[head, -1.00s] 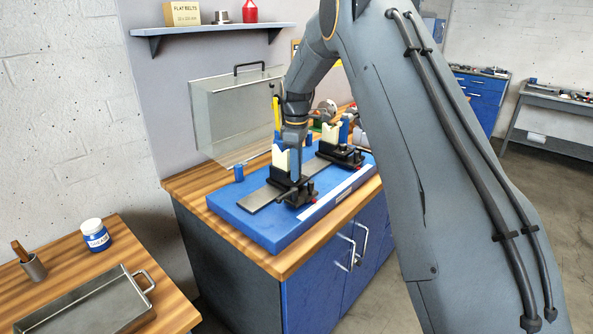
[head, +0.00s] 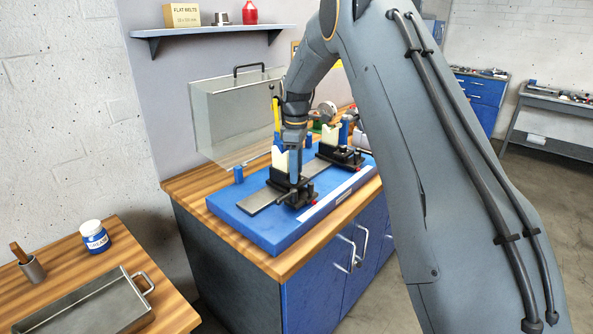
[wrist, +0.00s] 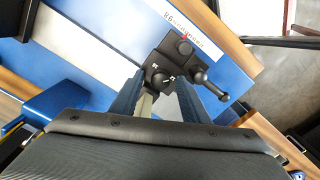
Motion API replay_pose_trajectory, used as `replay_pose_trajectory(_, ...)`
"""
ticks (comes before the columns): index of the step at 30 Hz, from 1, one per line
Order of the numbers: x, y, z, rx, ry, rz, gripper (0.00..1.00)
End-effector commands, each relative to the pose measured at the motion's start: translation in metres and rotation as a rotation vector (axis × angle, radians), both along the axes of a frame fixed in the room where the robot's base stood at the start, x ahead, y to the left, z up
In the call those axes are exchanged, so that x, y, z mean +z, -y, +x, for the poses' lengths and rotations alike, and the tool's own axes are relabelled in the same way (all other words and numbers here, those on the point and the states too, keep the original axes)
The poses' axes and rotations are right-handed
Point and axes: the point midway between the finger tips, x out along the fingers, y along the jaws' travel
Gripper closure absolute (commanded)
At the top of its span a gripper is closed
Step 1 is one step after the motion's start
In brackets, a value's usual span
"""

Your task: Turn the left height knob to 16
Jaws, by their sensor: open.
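The left support stand (head: 281,186) is black with a cream block on top and stands on the blue bed (head: 250,226). In the wrist view a round dark height knob (wrist: 160,79) with small white marks sits on its black block. The numbers on it are too small to read. My gripper (head: 294,178) reaches down at the stand's near side. In the wrist view its blue-grey fingers (wrist: 157,88) are open, one on each side of the knob. I cannot tell whether they touch it.
A black ball-ended lever (wrist: 212,87) sticks out just right of the knob. The right support stand (head: 341,153) is farther along the bed. A clear guard (head: 225,120) stands behind. A metal tray (head: 90,302) and white-blue jar (head: 94,236) are on the left table.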

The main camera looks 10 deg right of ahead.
Motion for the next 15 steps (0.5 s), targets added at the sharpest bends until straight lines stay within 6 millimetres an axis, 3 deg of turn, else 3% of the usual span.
replay_pose_trajectory(15,0.069,0.0,0.001,0.0,0.002,0.0,0.58)
